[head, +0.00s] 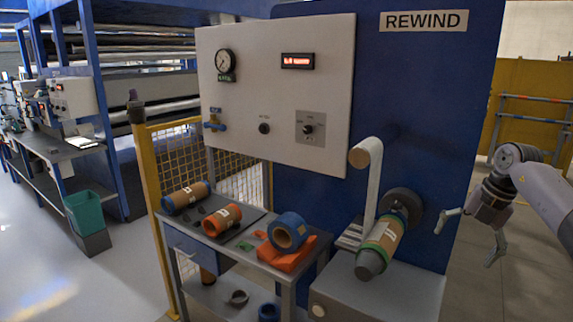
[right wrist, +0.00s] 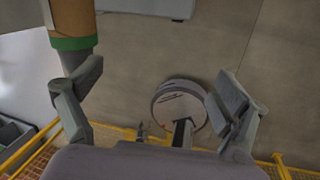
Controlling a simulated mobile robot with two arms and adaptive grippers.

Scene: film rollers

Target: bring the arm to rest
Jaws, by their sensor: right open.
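My right gripper (head: 472,233) is at the right of the head view, to the right of the blue rewind panel (head: 432,110). Its two fingers are spread wide with nothing between them. In the right wrist view the open fingers (right wrist: 155,95) show bare floor and a round grey base, which looks like my own, between and beyond them. A brown core with a green end (head: 382,238) is on the rewind shaft, apart from the gripper to its left. It also shows in the right wrist view (right wrist: 72,22) at the upper left. My left gripper is not in view.
A grey cabinet (head: 385,295) stands below the shaft. A yellow mesh guard (head: 150,190) is at left. Floor right of the panel looks clear.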

